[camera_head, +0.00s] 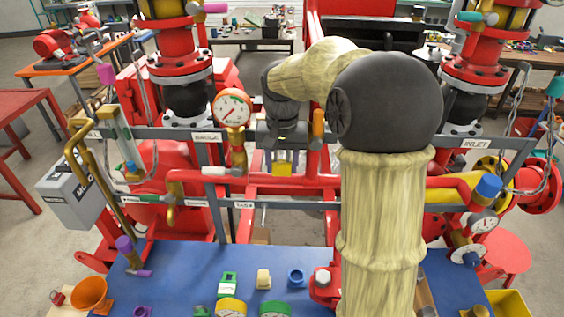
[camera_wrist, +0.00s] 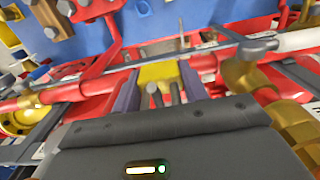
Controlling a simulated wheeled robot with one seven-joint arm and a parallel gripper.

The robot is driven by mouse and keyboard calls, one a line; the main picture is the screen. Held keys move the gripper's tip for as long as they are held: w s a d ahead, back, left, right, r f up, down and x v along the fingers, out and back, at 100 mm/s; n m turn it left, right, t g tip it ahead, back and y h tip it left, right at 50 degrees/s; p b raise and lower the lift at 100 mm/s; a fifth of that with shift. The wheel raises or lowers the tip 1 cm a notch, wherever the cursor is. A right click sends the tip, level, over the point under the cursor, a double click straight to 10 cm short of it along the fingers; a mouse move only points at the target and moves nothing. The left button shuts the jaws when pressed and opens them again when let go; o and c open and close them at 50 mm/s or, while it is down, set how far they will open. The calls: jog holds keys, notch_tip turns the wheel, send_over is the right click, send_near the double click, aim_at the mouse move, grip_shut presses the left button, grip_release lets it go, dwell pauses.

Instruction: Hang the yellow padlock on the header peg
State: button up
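The yellow padlock (camera_wrist: 158,74) sits between the two fingers of my gripper (camera_wrist: 160,80) in the wrist view, with grey shackle legs toward the palm. The fingers look closed on its sides. In the head view my gripper (camera_head: 282,158) is beyond the blue table, near the grey header rail (camera_head: 355,138), with the yellow padlock (camera_head: 282,169) showing at its lower end. The padlock is off the table. I cannot pick out the header peg with certainty; my arm hides part of the rail.
A round gauge (camera_head: 232,108) stands just left of my gripper, and an orange-handled part (camera_head: 318,123) just right. Red pipes (camera_head: 270,182) run below.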

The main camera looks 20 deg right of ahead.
jog(key=o, duration=0.5)
notch_tip(320, 180, up, 17)
jog(key=shift+r+b, duration=0.2)
jog(key=shift+b, duration=0.15)
jog(key=shift+d+f, duration=0.1)
dwell(0.5)
